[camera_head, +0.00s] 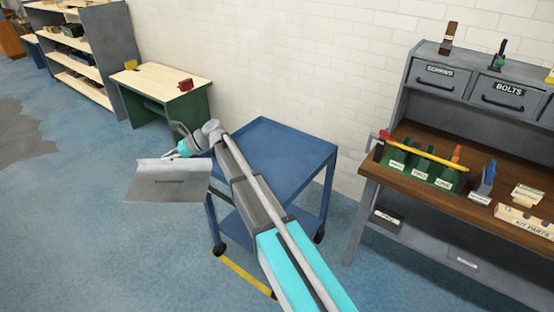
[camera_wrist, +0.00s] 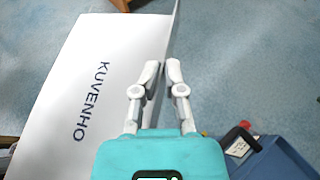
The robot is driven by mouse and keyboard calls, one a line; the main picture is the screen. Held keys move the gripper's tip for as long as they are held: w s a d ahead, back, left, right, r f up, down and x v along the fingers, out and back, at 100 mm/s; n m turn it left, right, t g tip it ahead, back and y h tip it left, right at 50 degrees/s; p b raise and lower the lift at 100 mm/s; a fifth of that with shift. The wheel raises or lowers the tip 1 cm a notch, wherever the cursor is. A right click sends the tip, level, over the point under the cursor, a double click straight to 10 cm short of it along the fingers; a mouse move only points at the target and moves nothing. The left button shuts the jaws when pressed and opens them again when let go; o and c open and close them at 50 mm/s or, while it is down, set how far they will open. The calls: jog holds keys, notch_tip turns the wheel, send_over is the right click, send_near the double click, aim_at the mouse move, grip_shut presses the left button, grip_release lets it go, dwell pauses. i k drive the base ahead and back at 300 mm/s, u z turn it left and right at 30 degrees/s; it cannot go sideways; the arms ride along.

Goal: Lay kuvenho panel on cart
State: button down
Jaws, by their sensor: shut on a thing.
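The kuvenho panel (camera_head: 168,182) is a light grey sheet with a bent edge, held in the air to the left of the cart in the head view. In the wrist view the panel (camera_wrist: 95,85) shows its KUVENHO lettering. My gripper (camera_head: 182,150) is shut on the panel's upright edge; its two fingers (camera_wrist: 160,72) pinch it in the wrist view. The blue cart (camera_head: 285,150) has a flat top and a lower shelf. My arm crosses in front of the cart and hides part of it. The cart top's visible part is bare.
A workbench (camera_head: 440,180) with drawers, a green bin and small items stands at the right. A small green table (camera_head: 160,85) and a grey shelf unit (camera_head: 80,45) stand at the back left. Blue floor lies open at the left. A yellow strip (camera_head: 245,274) lies by the cart.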

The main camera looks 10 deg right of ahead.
aim_at(268, 158)
jog(key=z, duration=0.35)
jog(key=i, duration=0.25)
jog(key=z, duration=1)
jog(key=i, duration=0.8)
jog(key=u, duration=0.4)
